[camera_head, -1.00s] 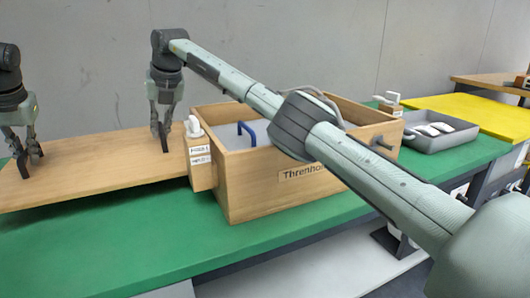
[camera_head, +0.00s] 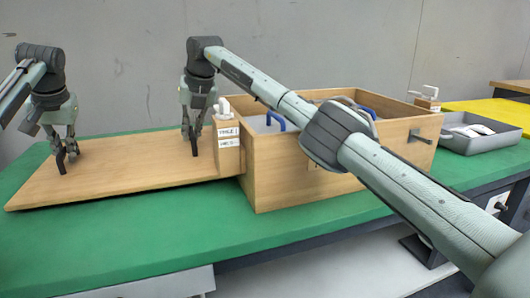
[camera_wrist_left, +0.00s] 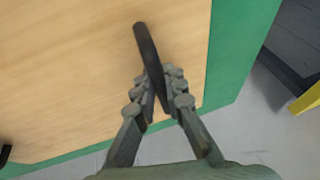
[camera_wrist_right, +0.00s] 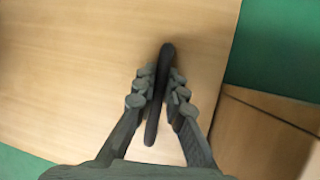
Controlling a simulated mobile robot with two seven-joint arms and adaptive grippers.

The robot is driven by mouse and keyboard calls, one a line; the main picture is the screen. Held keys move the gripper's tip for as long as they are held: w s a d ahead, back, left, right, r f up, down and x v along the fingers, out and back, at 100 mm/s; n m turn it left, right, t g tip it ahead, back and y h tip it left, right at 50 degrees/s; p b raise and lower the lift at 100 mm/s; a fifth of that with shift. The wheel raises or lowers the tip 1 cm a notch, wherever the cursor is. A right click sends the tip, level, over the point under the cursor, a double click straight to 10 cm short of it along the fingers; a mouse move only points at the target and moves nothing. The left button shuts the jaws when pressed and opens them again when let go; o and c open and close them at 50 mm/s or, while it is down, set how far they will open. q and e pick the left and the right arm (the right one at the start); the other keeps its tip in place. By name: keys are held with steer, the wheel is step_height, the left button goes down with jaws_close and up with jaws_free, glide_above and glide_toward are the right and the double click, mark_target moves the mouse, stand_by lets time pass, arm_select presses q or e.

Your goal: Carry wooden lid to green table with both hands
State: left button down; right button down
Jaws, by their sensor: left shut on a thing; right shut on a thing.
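The wooden lid (camera_head: 120,182) is a flat light-brown board over the green table (camera_head: 130,235), left of the wooden box. It lies level and very low; I cannot tell whether it touches the table. My left gripper (camera_head: 62,160) is shut on a black handle near the lid's left end; this handle also shows in the left wrist view (camera_wrist_left: 148,45). My right gripper (camera_head: 194,145) is shut on the other black handle near the lid's right end, seen in the right wrist view (camera_wrist_right: 163,60).
The open wooden box (camera_head: 290,178) stands just right of the lid, with blue handles inside. A small labelled block (camera_head: 228,145) sits at its left side. A grey tray (camera_head: 480,142) with white items is farther right. The table's front is clear.

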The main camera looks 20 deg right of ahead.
arm_select(q)
steer(key=c, duration=2)
jaws_free()
steer(key=shift+f, duration=0.25)
arm_select(e)
steer(key=c, duration=2)
jaws_free()
steer(key=shift+f, duration=0.2)
arm_select(q)
steer(key=o, duration=0.4)
steer(key=shift+r, duration=0.1)
arm_select(e)
steer(key=o, duration=0.4)
steer(key=shift+r, duration=0.2)
arm_select(q)
steer(key=v, duration=1.2)
arm_select(e)
steer(key=v, duration=1.2)
